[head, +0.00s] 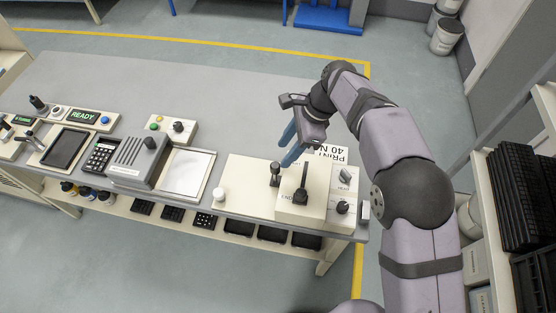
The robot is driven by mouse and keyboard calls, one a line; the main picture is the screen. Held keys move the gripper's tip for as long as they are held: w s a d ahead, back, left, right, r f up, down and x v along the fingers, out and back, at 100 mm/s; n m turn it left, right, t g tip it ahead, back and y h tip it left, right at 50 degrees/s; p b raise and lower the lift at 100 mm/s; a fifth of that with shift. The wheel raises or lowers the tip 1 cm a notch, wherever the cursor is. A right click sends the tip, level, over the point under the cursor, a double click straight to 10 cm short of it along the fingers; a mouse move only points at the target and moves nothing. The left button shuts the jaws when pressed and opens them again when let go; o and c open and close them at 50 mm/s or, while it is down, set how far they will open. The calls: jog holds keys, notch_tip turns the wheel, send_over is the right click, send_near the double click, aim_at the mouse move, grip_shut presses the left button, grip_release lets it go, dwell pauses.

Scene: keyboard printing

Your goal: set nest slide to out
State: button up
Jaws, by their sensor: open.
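A cream base plate (246,183) lies at the right end of the bench, with a small dark knob on a post (275,172) standing on it. I cannot tell for certain which part is the nest slide or how it is set. Beside the plate is a cream box (298,211) with a tall black lever (301,187). My gripper (283,155) has blue fingers pointing down and left. It is open, with its tips near the dark knob and behind the lever in the picture. Whether the fingers touch the knob cannot be told. Nothing shows between the fingers.
A panel with two dark knobs (343,190) and a "PRINT 40 N" label (328,154) stand right of the lever. A white tray (187,173) and grey box (138,160) stand further left. The bench's back (200,90) is clear.

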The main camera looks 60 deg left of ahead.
aim_at(275, 165)
jog(key=shift+p+x, duration=1.1)
jog(key=shift+x, duration=2.2)
grip_shut()
